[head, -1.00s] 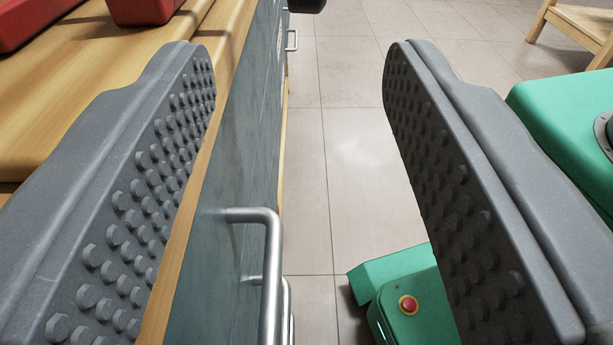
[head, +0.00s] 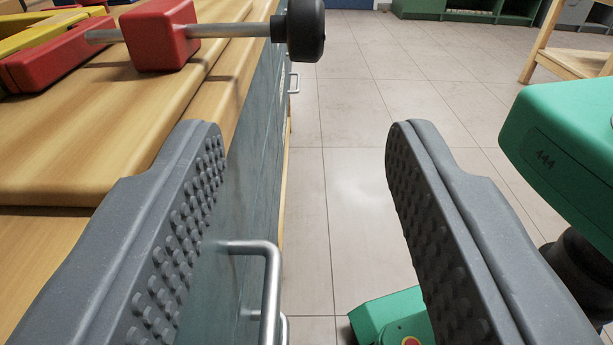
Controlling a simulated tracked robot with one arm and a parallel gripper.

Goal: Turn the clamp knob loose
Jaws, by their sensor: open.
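The clamp knob (head: 305,29) is a black round knob on the end of a grey metal rod (head: 235,31). It sticks out past the right edge of the wooden bench at the top of the head view. The rod passes through a red clamp block (head: 160,38) on the bench top. My gripper (head: 298,135) is open and empty, its two grey studded fingers wide apart. The knob lies beyond the fingertips, higher in the picture and between them sideways, apart from both. The left finger covers part of the bench edge.
The wooden bench top (head: 80,155) fills the left, with drawer handles (head: 268,285) on its grey side. Red and yellow bars (head: 50,35) lie on it. Green parts of my own body show at right. A wooden stool (head: 570,55) stands far right. The tiled floor (head: 350,110) is clear.

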